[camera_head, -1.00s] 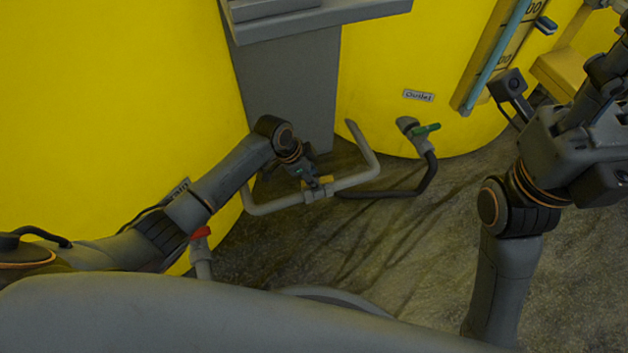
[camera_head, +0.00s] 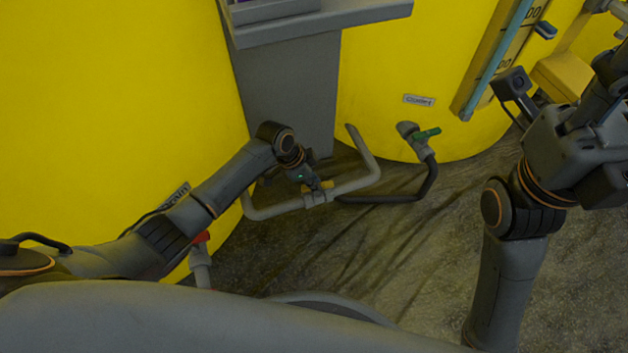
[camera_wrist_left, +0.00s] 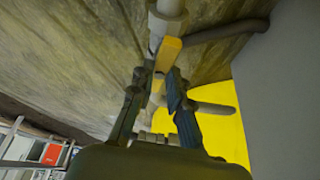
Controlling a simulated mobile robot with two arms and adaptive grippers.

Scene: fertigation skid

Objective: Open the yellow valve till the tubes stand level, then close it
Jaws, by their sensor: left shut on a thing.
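The yellow valve handle (camera_head: 325,186) sits on the grey pipe (camera_head: 352,184) that runs low between the two yellow tanks. My left gripper (camera_head: 314,184) reaches down to it and is shut on the handle. In the left wrist view the yellow handle (camera_wrist_left: 169,51) lies between the fingertips of my left gripper (camera_wrist_left: 157,76). The fingers partly hide the valve, so its exact angle is unclear. A teal sight tube (camera_head: 493,60) beside a scale stands on the right tank; its level cannot be read. My right gripper (camera_head: 605,75) is at the upper right, its fingers unclear.
A green-handled valve (camera_head: 427,133) is on the right tank's outlet, with a dark hose (camera_head: 415,190). A red-handled valve (camera_head: 201,237) is by the left tank (camera_head: 110,100). A grey stand (camera_head: 287,95) rises behind the pipe. The floor at front right is clear.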

